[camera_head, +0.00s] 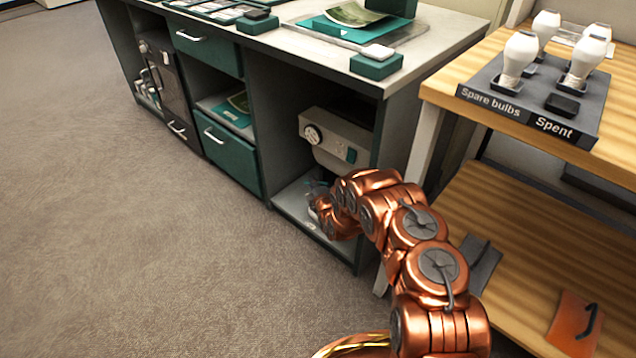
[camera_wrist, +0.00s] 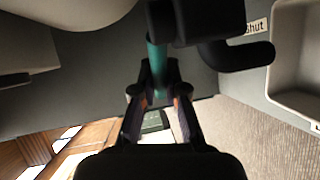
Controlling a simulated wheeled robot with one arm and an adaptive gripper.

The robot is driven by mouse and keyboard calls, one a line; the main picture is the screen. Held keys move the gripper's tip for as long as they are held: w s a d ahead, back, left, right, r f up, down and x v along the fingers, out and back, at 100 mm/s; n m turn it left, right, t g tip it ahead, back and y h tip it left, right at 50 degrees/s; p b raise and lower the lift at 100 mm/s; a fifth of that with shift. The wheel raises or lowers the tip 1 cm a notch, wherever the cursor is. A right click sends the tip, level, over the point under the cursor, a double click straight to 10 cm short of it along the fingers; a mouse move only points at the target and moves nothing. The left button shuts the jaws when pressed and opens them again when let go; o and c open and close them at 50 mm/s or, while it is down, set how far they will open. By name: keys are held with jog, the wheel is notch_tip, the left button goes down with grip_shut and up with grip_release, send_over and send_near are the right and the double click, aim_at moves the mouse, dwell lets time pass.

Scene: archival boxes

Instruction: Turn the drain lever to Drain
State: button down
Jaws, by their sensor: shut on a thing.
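The drain lever (camera_wrist: 155,54) shows in the wrist view as a teal rod below a dark block. My gripper (camera_wrist: 160,78) is shut on it, with a fingertip on each side. A label reading "Shut" (camera_wrist: 257,27) is at the upper right, beside a black curved spout-like part (camera_wrist: 245,56). No "Drain" label is readable. In the head view my gripper (camera_head: 317,192) is low inside the open bay of the counter, below a pale grey machine (camera_head: 338,136) with a round dial. The lever itself is too small and hidden to make out there.
The green-and-grey counter (camera_head: 322,227) surrounds the bay, its right panel close to my arm. A wooden shelf unit (camera_head: 470,108) with a bulb tray (camera_head: 487,82) stands to the right. In the wrist view a pale basin (camera_wrist: 296,60) is at the right. Carpet at left is clear.

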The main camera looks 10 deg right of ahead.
jog(key=c, duration=1.2)
grip_release()
jog(key=v, duration=1.2)
jog(key=shift+a, duration=0.1)
jog(key=shift+c, duration=0.3)
